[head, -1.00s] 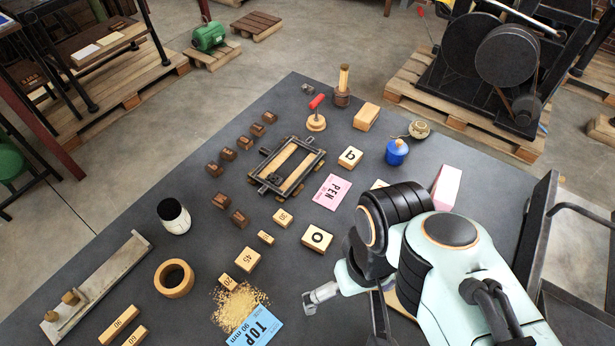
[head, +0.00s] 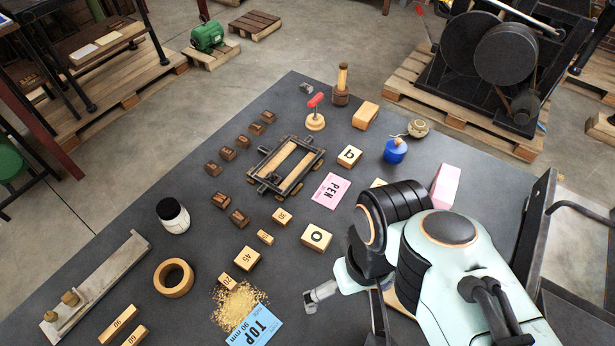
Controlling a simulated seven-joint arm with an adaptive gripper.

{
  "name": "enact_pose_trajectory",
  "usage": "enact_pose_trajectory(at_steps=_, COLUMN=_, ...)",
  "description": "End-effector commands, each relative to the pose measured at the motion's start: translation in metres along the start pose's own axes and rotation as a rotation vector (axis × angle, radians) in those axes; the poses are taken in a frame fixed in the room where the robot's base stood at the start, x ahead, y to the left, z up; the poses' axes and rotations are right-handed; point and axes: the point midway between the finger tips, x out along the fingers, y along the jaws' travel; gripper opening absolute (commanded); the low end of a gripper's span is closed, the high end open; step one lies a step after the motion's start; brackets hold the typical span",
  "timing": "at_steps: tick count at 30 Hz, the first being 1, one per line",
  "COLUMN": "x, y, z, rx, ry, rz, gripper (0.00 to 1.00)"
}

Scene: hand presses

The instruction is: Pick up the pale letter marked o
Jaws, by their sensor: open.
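The pale wooden letter block marked o (head: 316,237) lies flat on the dark table, its letter facing up. Another pale block marked with a b-like or q-like letter (head: 349,156) lies further back. My gripper (head: 312,300) is in front of the o block, nearer the bottom of the picture, and apart from it. Its grey finger end shows, and I see nothing held. Part of the gripper is hidden behind my own arm.
A pink PEN card (head: 332,190) and a small 30 block (head: 283,217) lie near the o block. A metal frame (head: 286,166) stands behind it. A blue TOP card (head: 255,328) lies by sawdust (head: 235,303). Bare table surrounds the o block closely.

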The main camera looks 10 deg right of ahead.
Motion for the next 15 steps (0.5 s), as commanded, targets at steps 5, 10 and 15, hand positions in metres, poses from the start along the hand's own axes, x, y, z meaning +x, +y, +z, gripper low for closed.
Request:
enact_pose_trajectory(at_steps=5, x=-0.004, y=0.001, z=-0.021, rx=0.154, ry=0.103, rz=-0.003, gripper=0.96)
enact_pose_trajectory(at_steps=10, x=-0.022, y=0.012, z=-0.102, rx=0.464, ry=0.320, rz=-0.039, gripper=0.96)
enact_pose_trajectory(at_steps=15, x=-0.002, y=0.023, z=-0.167, rx=0.657, ry=0.356, rz=-0.059, gripper=0.96)
